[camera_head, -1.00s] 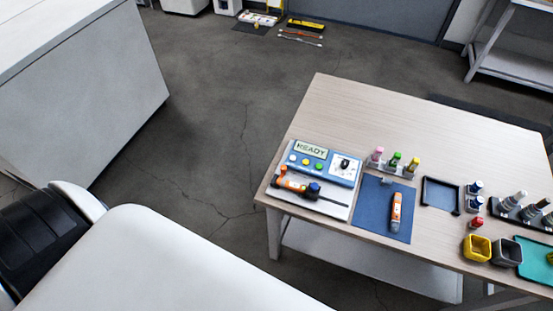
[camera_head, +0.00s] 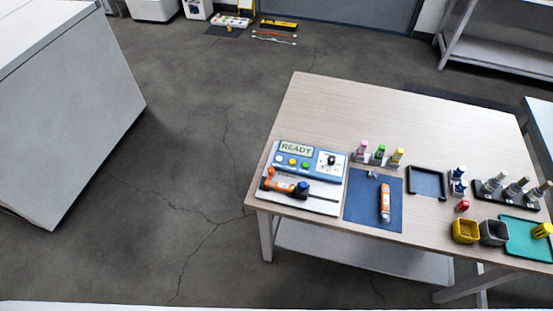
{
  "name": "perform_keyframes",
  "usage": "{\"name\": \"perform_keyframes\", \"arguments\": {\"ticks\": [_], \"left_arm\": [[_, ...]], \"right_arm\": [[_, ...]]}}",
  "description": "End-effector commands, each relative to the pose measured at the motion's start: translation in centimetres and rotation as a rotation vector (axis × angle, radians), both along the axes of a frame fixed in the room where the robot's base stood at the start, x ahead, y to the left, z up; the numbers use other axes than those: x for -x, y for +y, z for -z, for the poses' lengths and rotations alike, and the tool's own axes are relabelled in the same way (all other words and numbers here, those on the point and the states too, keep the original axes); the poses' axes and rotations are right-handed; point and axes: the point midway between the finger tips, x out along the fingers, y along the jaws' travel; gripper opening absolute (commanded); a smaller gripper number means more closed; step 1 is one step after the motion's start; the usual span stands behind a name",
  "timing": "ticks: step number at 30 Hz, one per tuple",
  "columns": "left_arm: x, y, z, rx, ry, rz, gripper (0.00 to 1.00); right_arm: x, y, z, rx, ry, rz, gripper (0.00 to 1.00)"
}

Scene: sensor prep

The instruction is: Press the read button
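A blue instrument panel (camera_head: 311,172) with a display reading READY (camera_head: 296,149) stands at the left end of the wooden table. No label naming a read button can be read at this size. An orange and black probe (camera_head: 284,185) lies on the pale front of the unit. Neither gripper is in view.
The wooden table (camera_head: 400,115) also bears a blue mat (camera_head: 362,208) with an orange-white tube (camera_head: 385,202), small bottles, a dark tray (camera_head: 411,190), yellow (camera_head: 466,222) and grey bins, and a teal tray (camera_head: 520,247). A white cabinet (camera_head: 75,115) stands left. Floor between is clear.

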Motion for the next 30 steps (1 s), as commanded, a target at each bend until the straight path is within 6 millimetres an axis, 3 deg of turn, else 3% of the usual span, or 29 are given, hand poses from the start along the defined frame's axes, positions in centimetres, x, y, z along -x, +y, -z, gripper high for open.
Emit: {"name": "perform_keyframes", "arguments": {"ticks": [14,21,30], "left_arm": [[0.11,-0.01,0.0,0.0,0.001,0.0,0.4],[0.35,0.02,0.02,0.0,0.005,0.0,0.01],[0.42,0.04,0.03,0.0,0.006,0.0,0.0]], "right_arm": [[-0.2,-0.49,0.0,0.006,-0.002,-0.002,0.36],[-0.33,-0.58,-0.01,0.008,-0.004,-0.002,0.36],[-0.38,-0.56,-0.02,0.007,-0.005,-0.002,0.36]]}}
